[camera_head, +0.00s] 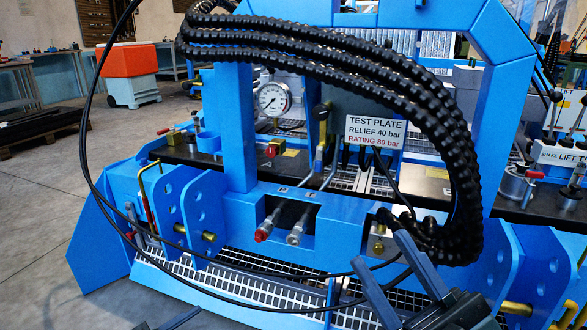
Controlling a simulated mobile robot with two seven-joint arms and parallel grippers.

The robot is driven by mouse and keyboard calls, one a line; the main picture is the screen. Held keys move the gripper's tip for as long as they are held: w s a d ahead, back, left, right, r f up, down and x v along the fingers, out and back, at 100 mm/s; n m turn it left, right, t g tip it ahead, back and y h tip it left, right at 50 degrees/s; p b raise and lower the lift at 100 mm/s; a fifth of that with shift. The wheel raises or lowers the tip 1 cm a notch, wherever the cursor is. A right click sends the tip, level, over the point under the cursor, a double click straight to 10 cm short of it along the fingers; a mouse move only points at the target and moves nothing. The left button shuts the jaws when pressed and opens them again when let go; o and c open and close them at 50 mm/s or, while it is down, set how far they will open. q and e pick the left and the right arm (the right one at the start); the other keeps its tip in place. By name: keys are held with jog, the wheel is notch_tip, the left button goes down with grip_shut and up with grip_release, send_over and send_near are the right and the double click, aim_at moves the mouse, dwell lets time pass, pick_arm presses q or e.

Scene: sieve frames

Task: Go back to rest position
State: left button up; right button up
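My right gripper (381,250) is at the lower right, in front of the blue steel frame (238,130). Its two dark fingers are spread apart with nothing seen held between them. A thin black cable passes close by the fingers; I cannot tell whether they touch. Of my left gripper (172,319), only small dark tips seem to show at the bottom edge, left of the middle. The rest of it is out of the picture, and its opening cannot be judged.
Thick black ribbed hoses (330,60) arch over the frame and hang at its right. Two couplings (268,224) sit in a recess. A gauge (273,99) and a "TEST PLATE" sign (375,132) are behind. An orange and white cooler (130,75) stands on open floor at the left.

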pick_arm(q)
jog(key=s+d+r+m+g+h, duration=0.1)
jog(key=s+d+r+m+h, duration=0.3)
jog(key=r, duration=0.3)
jog(key=s+d+r+m+g+h, duration=0.2)
jog(key=s+d+r+m+h, duration=0.15)
jog(key=s+r, duration=0.3)
pick_arm(e)
notch_tip(320, 180, down, 6)
jog(key=f+m+g+h+p, duration=0.1)
jog(key=m+g+h+p, duration=0.1)
jog(key=m+h+p, duration=0.7)
pick_arm(q)
jog(key=a+r+n+y+p, duration=0.6)
jog(key=r+n+y+p, duration=0.5)
jog(key=p, duration=2.5)
jog(key=n+y, duration=0.4)
jog(key=n, duration=0.5)
jog(key=shift+w, duration=0.2)
pick_arm(e)
jog(key=s+d+r+m+g+h, duration=0.1)
jog(key=d+r+g+h, duration=0.1)
jog(key=r, duration=0.3)
jog(key=s+d+r+m+g+h, duration=0.1)
jog(key=d+r+g+h, duration=0.1)
jog(key=r+g, duration=0.3)
jog(key=shift+s+d+h, duration=0.25)
jog(key=shift+d+h, duration=0.1)
jog(key=shift+h, duration=0.15)
